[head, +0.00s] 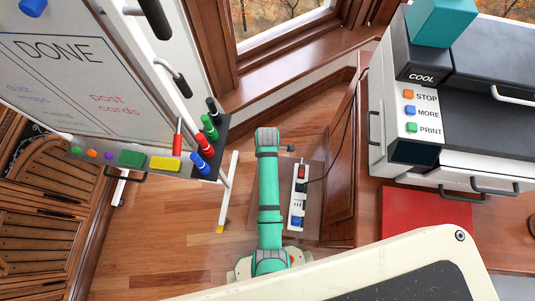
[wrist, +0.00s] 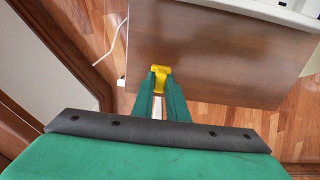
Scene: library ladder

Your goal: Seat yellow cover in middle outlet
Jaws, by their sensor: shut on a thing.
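The yellow cover (wrist: 160,76) is between the fingertips of my gripper (wrist: 160,80) in the wrist view. The green fingers are shut on it, and a brown wooden surface lies behind it. In the head view, a white outlet strip (head: 298,200) lies on a brown board (head: 313,205) on the floor, right of my teal arm. A red piece (head: 301,172) is at its far end and a blue piece (head: 297,221) near its close end. No yellow shows between them. My fingers and the held cover are hidden in the head view. I cannot tell the gap between cover and outlet.
A whiteboard (head: 75,80) with a marker tray (head: 130,160) stands at left. A wooden cabinet side (head: 343,165) and a white machine (head: 400,120) with labelled buttons stand at right. A dark cable (head: 340,135) runs to the strip. Open wooden floor (head: 160,230) lies left of my arm.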

